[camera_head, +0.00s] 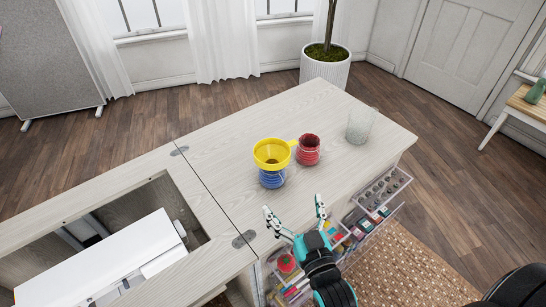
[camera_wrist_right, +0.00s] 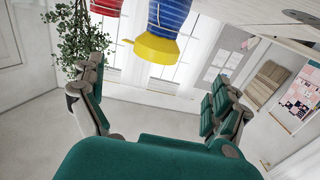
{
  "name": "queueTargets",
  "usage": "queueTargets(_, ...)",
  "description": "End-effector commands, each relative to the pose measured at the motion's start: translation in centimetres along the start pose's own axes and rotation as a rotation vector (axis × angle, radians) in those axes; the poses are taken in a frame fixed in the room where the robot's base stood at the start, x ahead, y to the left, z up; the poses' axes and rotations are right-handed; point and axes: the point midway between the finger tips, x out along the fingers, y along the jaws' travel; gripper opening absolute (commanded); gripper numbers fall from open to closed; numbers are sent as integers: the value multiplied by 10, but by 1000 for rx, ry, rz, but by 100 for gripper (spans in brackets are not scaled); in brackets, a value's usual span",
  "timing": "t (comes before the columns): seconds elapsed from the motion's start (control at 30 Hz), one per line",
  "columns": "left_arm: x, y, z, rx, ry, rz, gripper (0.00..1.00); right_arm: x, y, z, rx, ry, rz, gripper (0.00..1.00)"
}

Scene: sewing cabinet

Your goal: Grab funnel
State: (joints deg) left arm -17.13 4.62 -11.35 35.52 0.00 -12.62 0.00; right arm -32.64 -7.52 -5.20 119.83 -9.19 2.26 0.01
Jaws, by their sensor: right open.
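The yellow funnel (camera_head: 266,148) sits on top of a blue ribbed jar (camera_head: 272,180) on the light wooden cabinet top, with its small tab pointing right. My right gripper (camera_head: 294,205) is open and empty, at the cabinet's front edge, nearer than the funnel and slightly right of it. In the right wrist view, which is turned upside down, the funnel (camera_wrist_right: 157,48) and the blue jar (camera_wrist_right: 170,14) show at the top, beyond the open fingers (camera_wrist_right: 157,85). The fingers are apart from the funnel. My left gripper is not in view.
A red jar (camera_head: 308,151) stands close to the right of the funnel, and a clear glass (camera_head: 361,126) stands farther right. A white sewing machine (camera_head: 100,262) lies in the cabinet's recess at left. Open drawers (camera_head: 377,205) with sewing supplies stick out at front right. The cabinet top behind the funnel is clear.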

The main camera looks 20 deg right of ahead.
Motion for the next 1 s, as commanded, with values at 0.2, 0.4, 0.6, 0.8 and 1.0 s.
queueTargets(0.2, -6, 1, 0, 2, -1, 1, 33, 45, 0, -4, 0, 8, 0, 100)
queueTargets(0.4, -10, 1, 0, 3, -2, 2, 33, 88, 0, -4, 0, 6, 0, 100)
queueTargets(0.6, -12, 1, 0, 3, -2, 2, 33, 113, 0, -2, 1, 4, 0, 100)
queueTargets(0.8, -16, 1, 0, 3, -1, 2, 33, 127, 1, -5, 1, 4, 0, 100)
queueTargets(1.0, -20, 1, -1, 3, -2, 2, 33, 157, 2, -7, 1, 4, 0, 100)
